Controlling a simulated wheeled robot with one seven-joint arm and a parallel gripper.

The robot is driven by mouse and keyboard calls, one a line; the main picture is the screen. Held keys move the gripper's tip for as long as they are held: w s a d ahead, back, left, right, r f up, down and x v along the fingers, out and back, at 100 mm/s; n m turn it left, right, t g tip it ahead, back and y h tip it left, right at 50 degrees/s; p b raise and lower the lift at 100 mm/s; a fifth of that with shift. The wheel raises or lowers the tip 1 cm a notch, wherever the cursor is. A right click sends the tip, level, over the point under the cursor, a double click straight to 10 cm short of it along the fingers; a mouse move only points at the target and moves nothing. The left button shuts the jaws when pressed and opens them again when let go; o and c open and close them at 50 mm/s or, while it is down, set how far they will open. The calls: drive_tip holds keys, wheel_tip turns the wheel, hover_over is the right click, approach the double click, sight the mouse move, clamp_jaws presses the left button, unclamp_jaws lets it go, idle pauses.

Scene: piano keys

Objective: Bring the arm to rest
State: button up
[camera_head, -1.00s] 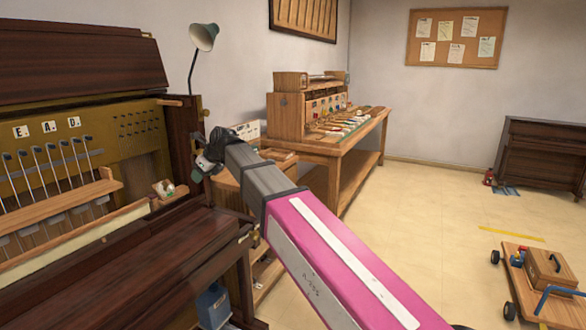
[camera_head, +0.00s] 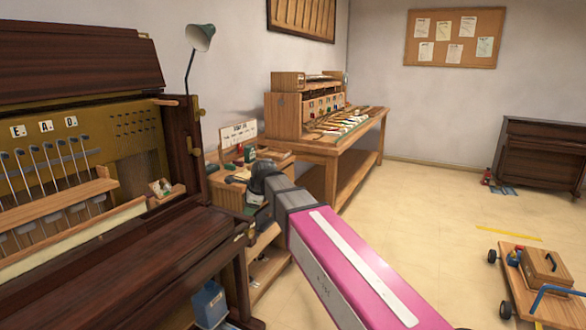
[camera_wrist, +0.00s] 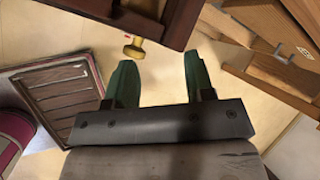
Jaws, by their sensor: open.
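My arm, pink and grey, reaches from the lower right of the head view toward the small wooden stand beside the piano. My gripper shows in the wrist view (camera_wrist: 160,82) with its two green fingers apart and nothing between them. Beyond the fingertips lie the pale floor (camera_wrist: 165,70) and a dark wooden edge with a brass knob (camera_wrist: 134,48). In the head view the gripper is mostly hidden behind the arm's dark end. The opened upright piano (camera_head: 120,240) stands to the left of the arm, with a visible gap.
The small stand (camera_head: 232,190) carries a sign card (camera_head: 238,134) and small items. A workbench (camera_head: 320,148) with tools stands behind. A wheeled dolly (camera_head: 520,280) with a box is at the lower right. A blue container (camera_head: 209,304) sits under the piano. Floor (camera_head: 430,200) between is clear.

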drive_tip(key=s+d+f+n+g+h, duration=0.1)
drive_tip(key=s+d+f+n, duration=0.4)
drive_tip(key=d+f, duration=0.3)
drive_tip(key=s+d+f+n+g+h, duration=0.1)
drive_tip(key=s+d+f+n, duration=0.4)
drive_tip(key=d, duration=1)
drive_tip(key=s+d+f+n+g+h, duration=0.1)
drive_tip(key=s+d+f+n, duration=0.4)
drive_tip(key=d+f, duration=0.6)
drive_tip(key=shift+s+d+f+n+h, duration=0.35)
drive_tip(key=shift+d+n+h, duration=0.2)
drive_tip(key=shift+n+h, duration=0.2)
